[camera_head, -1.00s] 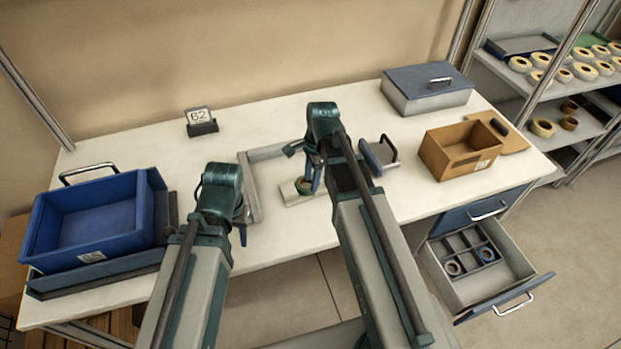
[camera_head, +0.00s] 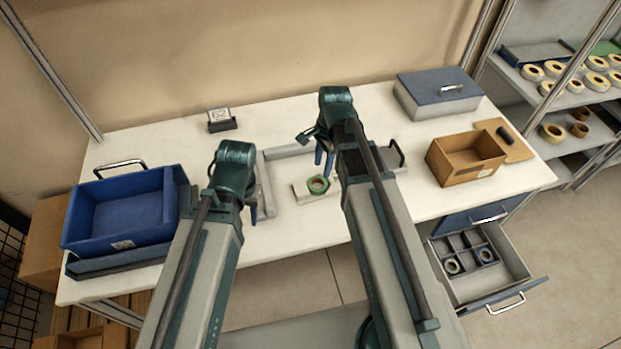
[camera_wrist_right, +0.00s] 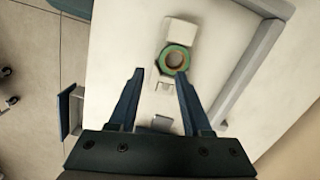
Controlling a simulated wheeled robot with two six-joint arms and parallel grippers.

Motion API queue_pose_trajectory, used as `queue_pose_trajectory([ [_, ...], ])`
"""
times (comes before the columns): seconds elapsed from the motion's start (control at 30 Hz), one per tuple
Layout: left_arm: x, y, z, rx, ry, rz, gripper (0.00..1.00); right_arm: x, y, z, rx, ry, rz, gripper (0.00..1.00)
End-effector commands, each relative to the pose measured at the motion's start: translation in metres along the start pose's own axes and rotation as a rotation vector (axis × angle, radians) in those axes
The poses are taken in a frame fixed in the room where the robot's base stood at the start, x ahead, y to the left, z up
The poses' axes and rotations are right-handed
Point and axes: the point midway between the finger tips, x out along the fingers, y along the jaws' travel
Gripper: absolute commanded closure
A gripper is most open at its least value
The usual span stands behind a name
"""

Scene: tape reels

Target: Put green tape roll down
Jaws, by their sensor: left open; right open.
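The green tape roll (camera_head: 318,184) lies flat on a small pale block or plate (camera_head: 302,195) on the table. In the right wrist view the roll (camera_wrist_right: 174,60) shows as a green ring with a brown inner core, just beyond my fingertips. My right gripper (camera_head: 323,160) is open and empty, raised above and slightly behind the roll. In the right wrist view its two fingers (camera_wrist_right: 159,73) are spread, with the roll apart from them. My left gripper (camera_head: 250,208) is open at the left of the grey frame, mostly hidden by its own arm.
A grey angled frame (camera_head: 266,185) lies left of the roll. A blue bin (camera_head: 120,243) stands at the left, a cardboard box (camera_head: 465,172) and lidded grey box (camera_head: 430,108) at the right. A drawer (camera_head: 508,270) with tape rolls is open below. The table's middle front is clear.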

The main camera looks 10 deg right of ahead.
Motion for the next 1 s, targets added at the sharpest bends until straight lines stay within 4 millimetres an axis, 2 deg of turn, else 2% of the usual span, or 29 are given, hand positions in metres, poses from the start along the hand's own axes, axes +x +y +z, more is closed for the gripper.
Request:
queue_pose_trajectory([
  [0.03, 0.0, 0.0, 0.0, 0.0, 0.0, 0.0, 0.54, 0.002, 0.009, 0.018, -0.123, 0.012, 0.011, 0.51],
  [0.2, 0.0, 0.0, 0.0, 0.0, 0.0, 0.0, 0.54, 0.008, 0.038, 0.073, -0.687, 0.062, 0.067, 0.51],
  [0.4, 0.0, 0.0, 0.0, 0.0, 0.0, 0.0, 0.54, 0.012, 0.069, 0.118, -1.265, 0.098, 0.144, 0.51],
  [0.5, 0.0, 0.0, 0.0, 0.0, 0.0, 0.0, 0.54, 0.013, 0.079, 0.131, -1.456, 0.105, 0.175, 0.51],
  [0.7, 0.0, 0.0, 0.0, 0.0, 0.0, 0.0, 0.54, 0.014, 0.086, 0.14, -1.62, 0.11, 0.205, 0.51],
  [1.0, 0.0, 0.0, 0.0, 0.0, 0.0, 0.0, 0.54, 0.014, 0.086, 0.14, -1.626, 0.109, 0.205, 0.51],
])
